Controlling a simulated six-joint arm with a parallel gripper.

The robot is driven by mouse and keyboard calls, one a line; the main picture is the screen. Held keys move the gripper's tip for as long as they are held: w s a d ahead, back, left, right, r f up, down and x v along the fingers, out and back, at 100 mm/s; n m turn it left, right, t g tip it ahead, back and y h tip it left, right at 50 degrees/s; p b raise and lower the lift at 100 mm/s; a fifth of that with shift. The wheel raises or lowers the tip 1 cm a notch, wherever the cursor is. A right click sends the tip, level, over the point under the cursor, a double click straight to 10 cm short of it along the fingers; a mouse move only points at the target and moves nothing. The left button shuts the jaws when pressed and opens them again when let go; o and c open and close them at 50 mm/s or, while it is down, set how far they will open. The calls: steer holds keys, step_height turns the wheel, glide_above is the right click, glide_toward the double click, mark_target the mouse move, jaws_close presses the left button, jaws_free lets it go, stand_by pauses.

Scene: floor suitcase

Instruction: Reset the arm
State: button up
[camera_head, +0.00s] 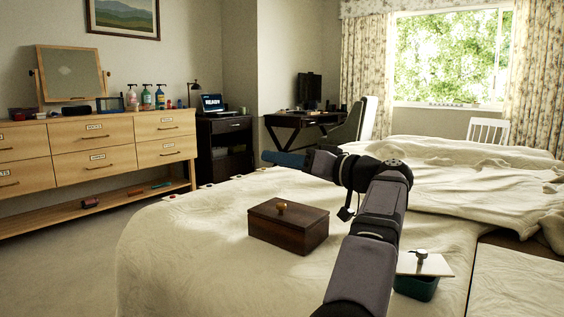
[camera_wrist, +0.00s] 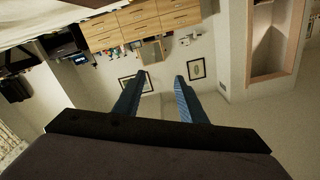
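My gripper (camera_head: 268,157) is raised above the bed at the middle of the head view and points left toward the dresser. In the wrist view its two blue fingers (camera_wrist: 161,80) stand apart with nothing between them. The wrist view looks out across the room, upside down, at the dresser and wall. My arm reaches up from the bottom of the head view, bent at the elbow.
A dark wooden box (camera_head: 300,234) with a gold knob sits on the bed (camera_head: 180,240), below my gripper. A teal container (camera_head: 417,288) with a whitish lid (camera_head: 424,265) is right of my arm. A dresser (camera_head: 95,150) with bottles stands left. Air around my gripper looks clear.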

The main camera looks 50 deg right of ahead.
steer(key=w+a+m+g+y+p, duration=0.2)
steer(key=w+a+g+p, duration=0.3)
steer(key=w+a+p, duration=0.9)
steer(key=s+a+g+y+p, duration=0.2)
steer(key=a+g+p, duration=0.3)
steer(key=a+p, duration=0.9)
steer(key=s+a+r+n+g+h+p, duration=0.1)
steer(key=s+a+r+n+g+p, duration=0.15)
steer(key=s+a+g+p, duration=0.95)
steer(key=s+a+r+n+t+h+p, duration=0.3)
steer(key=s+r+p, duration=0.3)
steer(key=p, duration=1.5)
steer(key=shift+s+a+r+n+t, duration=0.3)
steer(key=shift+s+n+t, duration=0.2)
steer(key=shift+s, duration=1.85)
